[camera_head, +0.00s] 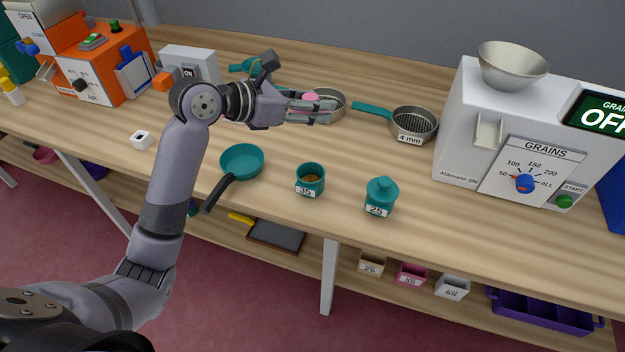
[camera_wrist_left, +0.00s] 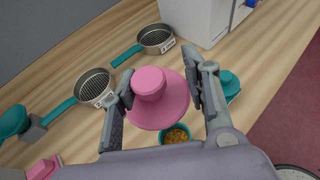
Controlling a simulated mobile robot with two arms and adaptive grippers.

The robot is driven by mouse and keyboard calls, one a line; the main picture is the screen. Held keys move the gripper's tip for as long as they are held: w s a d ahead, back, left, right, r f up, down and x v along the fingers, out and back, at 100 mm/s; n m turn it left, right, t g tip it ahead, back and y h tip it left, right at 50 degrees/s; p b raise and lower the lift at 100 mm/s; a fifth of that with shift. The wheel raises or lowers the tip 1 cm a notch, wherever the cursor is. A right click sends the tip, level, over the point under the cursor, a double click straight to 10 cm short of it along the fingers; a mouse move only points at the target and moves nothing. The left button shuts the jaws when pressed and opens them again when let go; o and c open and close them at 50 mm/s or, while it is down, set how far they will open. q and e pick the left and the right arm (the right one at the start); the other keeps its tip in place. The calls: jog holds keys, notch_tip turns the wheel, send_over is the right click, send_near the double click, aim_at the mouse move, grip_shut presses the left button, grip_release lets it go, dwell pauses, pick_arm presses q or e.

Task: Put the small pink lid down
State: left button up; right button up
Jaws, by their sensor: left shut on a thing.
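The small pink lid (camera_wrist_left: 160,99) is a round disc with a knob on top. My left gripper (camera_wrist_left: 163,88) is shut on it, with one finger on each side. In the head view the lid (camera_head: 310,97) shows only in part between the fingers of my left gripper (camera_head: 326,106). The gripper is above the table, in front of a sieve. In the wrist view an open teal pot with grain (camera_wrist_left: 176,134) shows just past the lid's lower edge. My right gripper is not in view.
The open teal pot (camera_head: 310,180) marked 35 and a lidded teal pot (camera_head: 380,196) marked 25 stand near the front edge. A teal pan (camera_head: 241,160), a 4 mm sieve (camera_head: 413,124) and the white grain counter (camera_head: 508,138) stand around. The table between gripper and pots is clear.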

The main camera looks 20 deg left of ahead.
pick_arm(q)
notch_tip(320, 180, down, 18)
jog(key=shift+r, duration=0.25)
jog(key=shift+w+f, duration=0.1)
jog(key=shift+f, duration=0.15)
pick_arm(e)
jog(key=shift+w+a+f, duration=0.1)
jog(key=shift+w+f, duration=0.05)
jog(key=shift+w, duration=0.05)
pick_arm(q)
jog(key=shift+f, duration=0.1)
jog(key=o, duration=0.9)
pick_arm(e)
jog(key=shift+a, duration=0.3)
